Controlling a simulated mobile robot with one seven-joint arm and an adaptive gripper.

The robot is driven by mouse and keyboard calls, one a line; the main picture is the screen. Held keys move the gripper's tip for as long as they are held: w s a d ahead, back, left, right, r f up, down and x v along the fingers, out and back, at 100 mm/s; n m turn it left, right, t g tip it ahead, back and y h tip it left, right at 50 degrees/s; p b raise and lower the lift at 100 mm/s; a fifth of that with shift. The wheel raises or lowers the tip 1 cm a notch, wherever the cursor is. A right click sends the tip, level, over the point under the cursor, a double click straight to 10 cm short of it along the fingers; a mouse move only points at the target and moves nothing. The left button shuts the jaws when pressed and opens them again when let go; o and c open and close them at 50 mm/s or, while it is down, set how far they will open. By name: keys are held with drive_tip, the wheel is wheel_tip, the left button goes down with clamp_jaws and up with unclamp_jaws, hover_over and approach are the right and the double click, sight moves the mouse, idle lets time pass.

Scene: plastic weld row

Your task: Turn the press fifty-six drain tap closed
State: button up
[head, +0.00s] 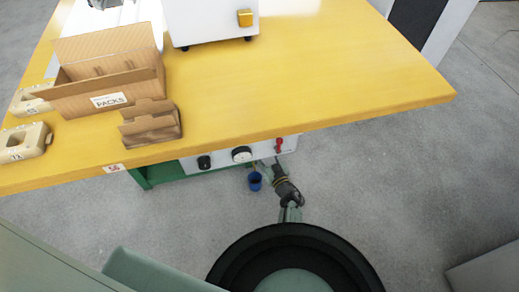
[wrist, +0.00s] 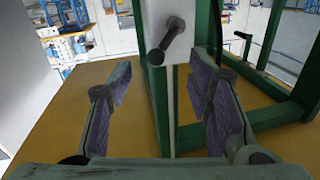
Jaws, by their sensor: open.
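A small red handle (head: 279,144) stands out from the white panel (head: 216,159) under the table's front edge. A small yellowish fitting (head: 253,166) shows just below the panel, above a blue cup (head: 255,182); I cannot tell if it joins the red handle. My gripper (head: 272,168) is below the red handle and right of the cup. In the wrist view its two purple-padded fingers (wrist: 165,78) are spread with nothing between them. A dark round-ended bar (wrist: 174,35) juts from a pale plate beyond the fingertips; I cannot tell which control it is.
A black knob (head: 204,162) and a round white-faced dial (head: 242,154) are left of the red handle. The yellow table (head: 330,75) overhangs the panel and carries a cardboard box (head: 80,98) and a smaller carton (head: 150,128). Green posts (wrist: 215,45) stand close in the wrist view.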

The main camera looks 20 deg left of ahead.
drive_tip(key=b+x, duration=0.1)
drive_tip(key=x, duration=0.2)
drive_tip(key=shift+w+a+b, duration=0.25)
drive_tip(key=shift+a+b, duration=0.05)
drive_tip(key=shift+c, duration=0.5)
